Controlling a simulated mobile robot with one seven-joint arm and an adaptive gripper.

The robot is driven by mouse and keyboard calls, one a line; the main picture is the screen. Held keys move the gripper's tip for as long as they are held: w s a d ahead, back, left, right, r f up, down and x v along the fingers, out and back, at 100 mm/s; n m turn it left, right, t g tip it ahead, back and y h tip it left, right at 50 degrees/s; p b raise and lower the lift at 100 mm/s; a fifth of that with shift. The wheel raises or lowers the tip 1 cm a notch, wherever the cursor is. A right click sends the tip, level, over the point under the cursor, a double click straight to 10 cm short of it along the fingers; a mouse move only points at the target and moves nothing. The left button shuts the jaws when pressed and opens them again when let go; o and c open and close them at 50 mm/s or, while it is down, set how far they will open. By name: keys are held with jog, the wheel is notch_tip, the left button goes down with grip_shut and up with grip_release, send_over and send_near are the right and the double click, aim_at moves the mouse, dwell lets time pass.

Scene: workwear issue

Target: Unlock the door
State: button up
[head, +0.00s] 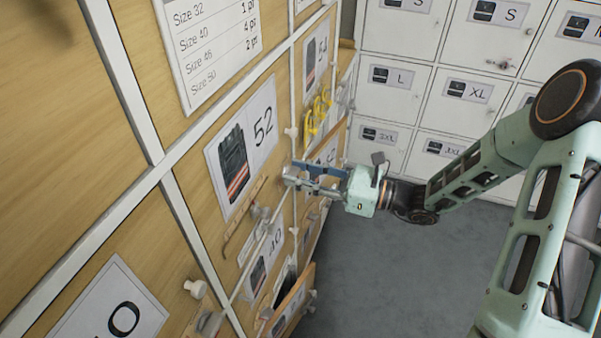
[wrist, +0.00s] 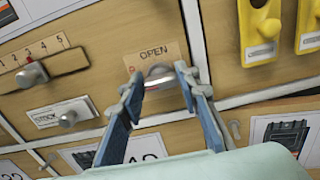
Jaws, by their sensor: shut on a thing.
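My gripper (head: 292,173) reaches from the right to the front of the wooden cabinet. In the wrist view its two blue fingers (wrist: 158,88) are closed around a round metal knob (wrist: 160,72). The knob sits on a wooden plate (wrist: 155,52) marked "OPEN" on a wooden door panel (wrist: 100,72). A red mark at the plate's left is partly cut off. In the head view the gripper covers the knob and plate.
Left of the plate is a numbered wooden strip (wrist: 48,52) with a metal knob (wrist: 32,75). White lockers (head: 395,95) stand behind; grey floor (head: 400,275) is open. A lower wooden flap (head: 290,303) juts out.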

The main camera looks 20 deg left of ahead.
jog(key=shift+r+m+p, duration=0.15)
jog(key=shift+m+p, duration=0.15)
jog(key=shift+p, duration=0.2)
jog(key=m+p, duration=0.2)
jog(key=p, duration=0.2)
jog(key=shift+r+m, duration=0.2)
jog(key=shift+m, duration=0.2)
jog(key=m+p, duration=0.4)
jog(key=shift+w+f+m+p, duration=0.1)
jog(key=shift+f+m+p, duration=0.05)
jog(key=shift+m+p, duration=0.2)
jog(key=m+p, duration=0.3)
jog(key=m, duration=0.2)
jog(key=shift+f+p, duration=0.15)
jog(key=shift+p, duration=0.2)
jog(key=shift+w+f+m+p, duration=0.15)
jog(key=shift+m+p, duration=0.75)
jog(key=shift+m, duration=1.45)
jog(key=shift+f, duration=0.1)
jog(key=o, duration=1.2)
jog(key=shift+c, duration=0.2)
